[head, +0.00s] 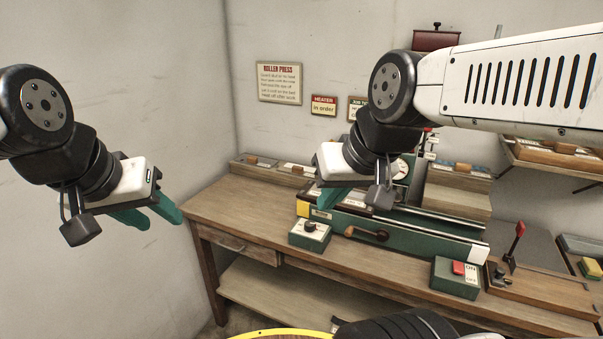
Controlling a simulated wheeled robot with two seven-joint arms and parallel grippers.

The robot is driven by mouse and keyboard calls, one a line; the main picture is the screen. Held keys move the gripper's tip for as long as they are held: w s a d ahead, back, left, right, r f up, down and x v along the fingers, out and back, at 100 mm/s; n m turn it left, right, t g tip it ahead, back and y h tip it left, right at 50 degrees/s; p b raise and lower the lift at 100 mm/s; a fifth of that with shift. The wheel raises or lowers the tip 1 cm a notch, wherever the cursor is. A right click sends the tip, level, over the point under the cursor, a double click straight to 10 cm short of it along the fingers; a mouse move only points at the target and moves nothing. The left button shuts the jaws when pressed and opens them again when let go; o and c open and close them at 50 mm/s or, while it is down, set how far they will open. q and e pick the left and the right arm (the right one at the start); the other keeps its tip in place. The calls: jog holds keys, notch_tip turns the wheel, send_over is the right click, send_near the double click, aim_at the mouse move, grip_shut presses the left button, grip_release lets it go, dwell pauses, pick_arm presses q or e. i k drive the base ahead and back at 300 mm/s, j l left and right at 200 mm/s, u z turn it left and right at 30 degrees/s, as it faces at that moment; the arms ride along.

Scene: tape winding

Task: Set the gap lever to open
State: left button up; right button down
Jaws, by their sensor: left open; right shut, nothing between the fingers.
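The green roller press (430,238) stands on the wooden bench. A lever with a brown grip (368,234) lies nearly level on its front face. A red-handled lever (516,240) stands upright, slightly tilted, on a wooden base to the right. I cannot read a label that tells which is the gap lever. My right gripper (328,200) is shut and empty, hanging over the press's left end and hiding part of it. My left gripper (150,215) is open and empty in the air left of the bench. Neither gripper appears to touch a lever.
A green box with a black knob (310,232) sits at the bench's front edge. A green switch box with a red button (457,275) stands right of it. Signs (280,82) hang on the wall. My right forearm covers the upper right. The bench's left end (225,205) is mostly clear.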

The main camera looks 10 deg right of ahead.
aim_at(421, 152)
jog(key=z, duration=1.35)
